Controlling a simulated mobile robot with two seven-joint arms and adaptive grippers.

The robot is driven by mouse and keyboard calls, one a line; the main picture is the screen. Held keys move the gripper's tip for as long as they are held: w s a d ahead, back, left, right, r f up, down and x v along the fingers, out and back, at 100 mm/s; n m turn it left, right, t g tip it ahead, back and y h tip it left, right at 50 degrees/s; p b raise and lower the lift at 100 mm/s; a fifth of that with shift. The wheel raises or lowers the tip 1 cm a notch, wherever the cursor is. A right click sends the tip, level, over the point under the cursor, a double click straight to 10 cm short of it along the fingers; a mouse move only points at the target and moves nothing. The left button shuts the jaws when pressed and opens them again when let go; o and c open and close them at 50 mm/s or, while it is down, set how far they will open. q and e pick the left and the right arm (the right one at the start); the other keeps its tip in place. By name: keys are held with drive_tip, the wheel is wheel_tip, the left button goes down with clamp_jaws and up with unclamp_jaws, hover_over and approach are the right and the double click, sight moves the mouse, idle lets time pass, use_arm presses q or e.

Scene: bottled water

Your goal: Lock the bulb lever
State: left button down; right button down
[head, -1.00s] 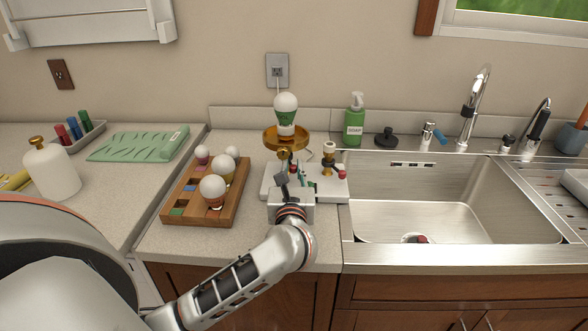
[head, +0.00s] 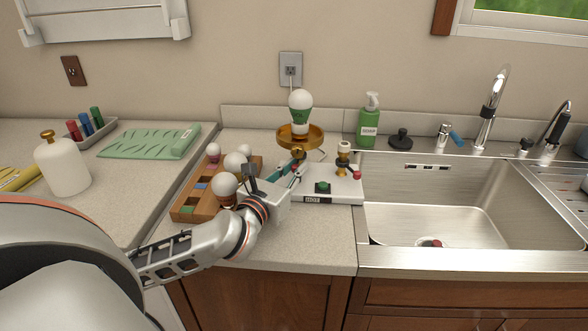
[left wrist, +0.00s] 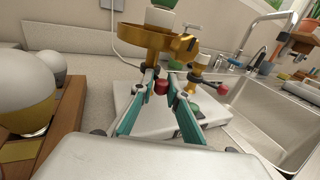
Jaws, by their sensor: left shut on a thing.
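A white bulb with a green band (head: 300,108) stands upright in a gold dish-shaped holder (head: 300,142) on a white test base (head: 335,190). The green-banded bulb base also shows at the top of the left wrist view (left wrist: 160,16), above the gold holder (left wrist: 150,42). My left gripper (head: 297,160) reaches in just below the holder, at the left part of the base. In the left wrist view, its teal fingers (left wrist: 161,84) are closed about a red-tipped lever (left wrist: 161,88). The fingers hide most of the lever. My right gripper is not in view.
A wooden rack (head: 188,204) with several bulbs stands close left of my left gripper. A smaller gold post (head: 343,158) and a green button (head: 322,187) are on the base. A soap bottle (head: 368,122) and the sink (head: 440,200) lie to the right.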

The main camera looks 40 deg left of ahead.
use_arm(q)
drive_tip(key=shift+d+r, duration=0.15)
drive_tip(key=shift+d, duration=0.05)
drive_tip(key=c, duration=1.9)
unclamp_jaws()
drive_tip(key=shift+w, duration=0.1)
drive_tip(key=shift+w+d, duration=0.15)
drive_tip(key=shift+d, duration=0.05)
drive_tip(key=shift+s+a, duration=0.15)
drive_tip(key=shift+s, duration=0.1)
drive_tip(key=shift+s+d, duration=0.2)
drive_tip(key=shift+s, duration=1)
drive_tip(key=shift+s+d, duration=0.15)
drive_tip(key=shift+s, duration=1)
drive_tip(key=shift+s+d, duration=0.2)
drive_tip(key=shift+s, duration=1)
